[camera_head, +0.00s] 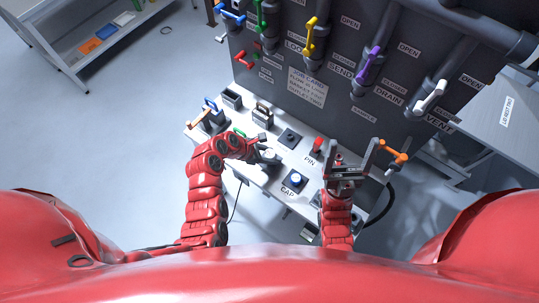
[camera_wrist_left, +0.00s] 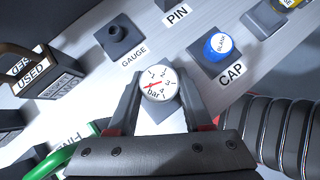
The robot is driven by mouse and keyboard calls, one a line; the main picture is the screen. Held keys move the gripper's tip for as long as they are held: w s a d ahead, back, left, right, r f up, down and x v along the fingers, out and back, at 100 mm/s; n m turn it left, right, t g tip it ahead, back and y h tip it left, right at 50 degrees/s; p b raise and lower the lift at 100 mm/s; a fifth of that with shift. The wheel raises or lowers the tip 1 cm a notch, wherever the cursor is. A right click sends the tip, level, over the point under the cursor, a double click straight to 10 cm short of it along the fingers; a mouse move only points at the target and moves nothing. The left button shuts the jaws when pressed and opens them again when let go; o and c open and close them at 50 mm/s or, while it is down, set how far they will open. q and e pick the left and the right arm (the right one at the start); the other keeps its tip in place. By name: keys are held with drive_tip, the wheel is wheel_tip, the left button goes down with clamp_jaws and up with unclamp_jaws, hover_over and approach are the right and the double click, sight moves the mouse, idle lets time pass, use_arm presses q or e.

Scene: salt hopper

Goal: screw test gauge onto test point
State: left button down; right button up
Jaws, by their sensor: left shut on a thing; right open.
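My left gripper (camera_wrist_left: 155,110) is shut on the test gauge (camera_wrist_left: 158,84), a round white dial marked in bar with a red needle. The gauge faces the left wrist camera. In the head view the gauge (camera_head: 268,156) is small, at the end of my left arm, over the bench. A dark square block with a round stub (camera_wrist_left: 118,38) stands behind the GAUGE label; it also shows in the head view (camera_head: 290,138). I cannot tell for certain which fitting is the test point. My right gripper (camera_head: 352,160) is open and empty above the bench's right part.
A blue cap (camera_wrist_left: 220,45) sits by the CAP label, and a red pin (camera_head: 317,146) by PIN. An orange handle (camera_head: 393,153) is right of my right gripper. The grey panel (camera_head: 340,95) with coloured valve handles rises behind.

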use_arm(q)
drive_tip(key=shift+w+f+m+g+b, duration=0.15)
drive_tip(key=shift+m+g+b, duration=0.65)
drive_tip(key=shift+m+b, duration=0.4)
drive_tip(key=shift+m+g, duration=0.3)
drive_tip(key=shift+m, duration=0.1)
drive_tip(key=shift+m+g+b, duration=0.6)
drive_tip(key=shift+m+b, duration=0.3)
drive_tip(key=shift+b, duration=0.2)
drive_tip(key=shift+m+g+b, duration=0.6)
drive_tip(key=shift+m+b, duration=0.3)
